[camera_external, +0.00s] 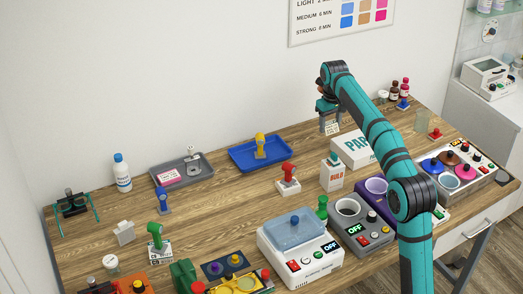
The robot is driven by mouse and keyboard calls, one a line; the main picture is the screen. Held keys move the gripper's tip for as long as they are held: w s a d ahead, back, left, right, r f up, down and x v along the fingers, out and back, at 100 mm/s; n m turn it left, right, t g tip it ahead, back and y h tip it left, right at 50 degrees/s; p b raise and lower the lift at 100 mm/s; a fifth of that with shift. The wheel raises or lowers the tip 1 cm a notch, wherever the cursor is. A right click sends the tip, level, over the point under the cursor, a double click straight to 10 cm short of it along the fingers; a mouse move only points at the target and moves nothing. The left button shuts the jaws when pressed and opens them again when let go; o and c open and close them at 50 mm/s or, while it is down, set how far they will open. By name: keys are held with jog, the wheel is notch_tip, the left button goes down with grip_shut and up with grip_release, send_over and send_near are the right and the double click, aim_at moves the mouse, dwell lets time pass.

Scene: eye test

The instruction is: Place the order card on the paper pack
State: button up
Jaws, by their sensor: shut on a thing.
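The paper pack (352,149) is a white box with teal lettering, lying on the wooden table right of the middle. My gripper (329,118) points down at the back of the table, just behind and left of the pack. It is shut on a small white card with dark print (332,129), which looks like the order card. The card hangs upright below the fingers, apart from the pack's top as far as I can tell. The exact finger contact is too small to see.
A white carton (333,173) with red lettering stands in front of the pack. A blue tray (246,154) with a yellow-handled item lies to the left. Dark bottles (394,92) stand behind at the right. A machine with coloured wells (476,154) sits at the right.

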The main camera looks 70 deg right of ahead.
notch_tip(320, 180, up, 3)
send_over(363, 140)
jog(key=shift+a+f, duration=0.15)
jog(key=shift+f, duration=4.65)
jog(key=shift+f, duration=0.15)
jog(key=o, duration=0.9)
jog(key=shift+o, duration=0.2)
notch_tip(363, 140, up, 12)
